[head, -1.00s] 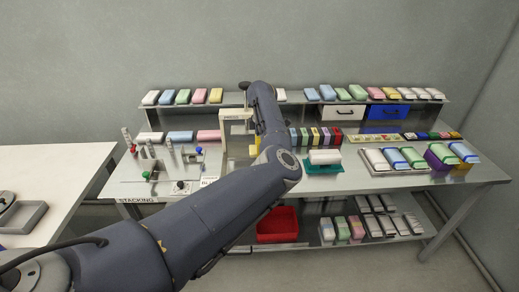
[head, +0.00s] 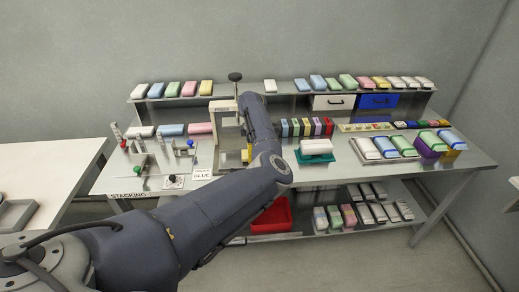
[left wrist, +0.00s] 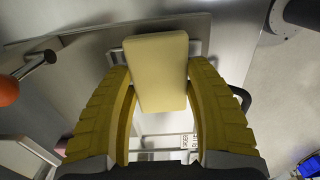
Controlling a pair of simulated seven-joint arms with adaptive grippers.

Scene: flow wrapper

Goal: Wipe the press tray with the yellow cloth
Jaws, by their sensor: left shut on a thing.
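My left gripper (left wrist: 160,85) is shut on the yellow cloth (left wrist: 160,65), a thick pad-like block between its two yellow fingers in the left wrist view. In the head view my left arm reaches to the press (head: 222,117), a beige frame with a black knob (head: 235,76) on top. My arm hides most of the left gripper there; a small yellow patch shows beside the press, too small to tell whether it is cloth or finger. The press tray is mostly hidden behind the arm and the cloth. I cannot tell whether the cloth touches it. My right gripper is out of view.
Left of the press stand small fixtures with posts and a green knob (head: 136,169). A white block on a teal holder (head: 316,153) and a row of coloured boxes (head: 306,127) stand to the right. A shelf (head: 180,97) with packs runs behind. A red bin (head: 270,218) sits below.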

